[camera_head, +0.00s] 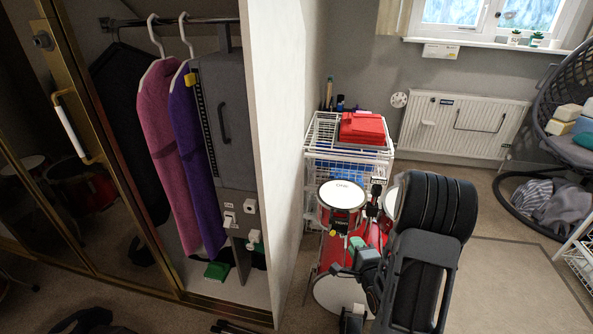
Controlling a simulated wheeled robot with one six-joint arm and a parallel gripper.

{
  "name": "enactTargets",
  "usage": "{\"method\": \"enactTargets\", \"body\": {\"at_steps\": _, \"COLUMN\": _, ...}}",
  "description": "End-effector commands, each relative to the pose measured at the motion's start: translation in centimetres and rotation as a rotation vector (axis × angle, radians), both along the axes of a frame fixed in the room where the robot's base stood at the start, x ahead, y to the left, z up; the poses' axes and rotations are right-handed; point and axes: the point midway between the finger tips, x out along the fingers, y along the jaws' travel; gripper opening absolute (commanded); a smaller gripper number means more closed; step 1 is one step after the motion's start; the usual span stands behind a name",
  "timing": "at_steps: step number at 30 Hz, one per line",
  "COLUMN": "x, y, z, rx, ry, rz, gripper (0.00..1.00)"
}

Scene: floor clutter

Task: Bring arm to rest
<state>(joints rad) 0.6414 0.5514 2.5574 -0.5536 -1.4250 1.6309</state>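My black arm (425,250) rises at the lower right of the middle, with a thick ribbed joint at its top. The part that looks like my gripper (352,262) is at the arm's left side, in front of a red drum set (345,222). It is small and dark against the drums. I cannot tell whether its fingers are open or shut. Small grey-green shapes show beside it, and I cannot tell whether they are held or part of the arm. The arm hides part of the drum set and the floor behind it.
An open wardrobe (262,120) with hanging clothes stands left. A white wire rack (322,135) with a red folded item (362,127) stands behind the drums. A radiator (465,125) is on the back wall. A hanging chair (560,140) is right.

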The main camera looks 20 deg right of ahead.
Motion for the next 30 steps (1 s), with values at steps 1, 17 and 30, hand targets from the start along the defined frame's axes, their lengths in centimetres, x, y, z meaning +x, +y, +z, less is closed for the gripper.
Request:
{"method": "enactTargets", "body": {"at_steps": 1, "x": 0.0, "y": 0.0, "z": 0.0, "rx": -0.003, "ry": 0.0, "rz": 0.0, "gripper": 0.22}}
{"method": "enactTargets", "body": {"at_steps": 17, "x": -5.9, "y": -1.7, "z": -6.6, "rx": -0.64, "ry": 0.916, "rz": 0.27, "gripper": 0.22}}
{"method": "enactTargets", "body": {"at_steps": 30, "x": -11.6, "y": 8.3, "z": 16.7, "rx": -1.002, "ry": 1.245, "rz": 1.064, "gripper": 0.22}}
